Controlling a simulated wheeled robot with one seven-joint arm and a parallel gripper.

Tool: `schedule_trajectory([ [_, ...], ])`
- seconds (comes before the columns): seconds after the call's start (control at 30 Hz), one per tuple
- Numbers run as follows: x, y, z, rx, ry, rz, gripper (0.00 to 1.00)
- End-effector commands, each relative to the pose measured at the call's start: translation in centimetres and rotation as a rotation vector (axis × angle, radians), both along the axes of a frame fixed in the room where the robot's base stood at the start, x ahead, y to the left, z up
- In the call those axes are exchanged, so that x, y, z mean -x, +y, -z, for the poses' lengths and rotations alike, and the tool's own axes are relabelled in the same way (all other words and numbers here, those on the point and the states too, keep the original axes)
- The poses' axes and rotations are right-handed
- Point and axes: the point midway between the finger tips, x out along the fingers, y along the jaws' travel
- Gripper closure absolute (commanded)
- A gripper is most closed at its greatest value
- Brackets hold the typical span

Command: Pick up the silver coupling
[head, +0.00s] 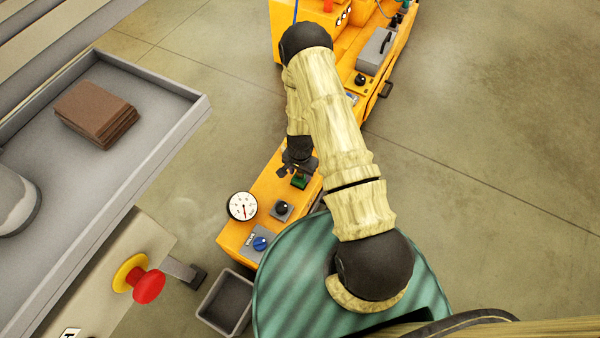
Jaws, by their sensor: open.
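I cannot make out a silver coupling for certain in the head view. A small silvery piece (351,98) shows on the yellow machine (235,232), partly behind my arm; it is too small to tell what it is. My gripper (297,171) is open, pointing down over the yellow machine's top. A small green part (299,182) lies just below the fingers; I cannot tell whether they touch it. My arm hides part of the machine's top.
The machine carries a white gauge (242,206), a black knob (282,208), a blue knob (260,243) and a grey case (375,50). A grey tray (160,130) with brown sheets (97,114) and a red button (148,286) are at left. Floor is clear at right.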

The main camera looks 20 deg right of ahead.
Motion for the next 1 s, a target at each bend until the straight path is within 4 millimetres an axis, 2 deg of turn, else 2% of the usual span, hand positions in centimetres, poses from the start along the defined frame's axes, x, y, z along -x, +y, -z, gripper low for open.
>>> schedule_trajectory([
  [0.37,0.0,0.0,-0.1,0.0,0.0,-0.001,0.51],
  [0.6,0.0,0.0,-0.1,0.0,0.0,-0.001,0.99],
  [0.87,0.0,0.0,-0.1,0.0,0.0,-0.001,1.0],
  [1.0,0.0,0.0,-1.1,0.0,0.0,-0.001,1.0],
])
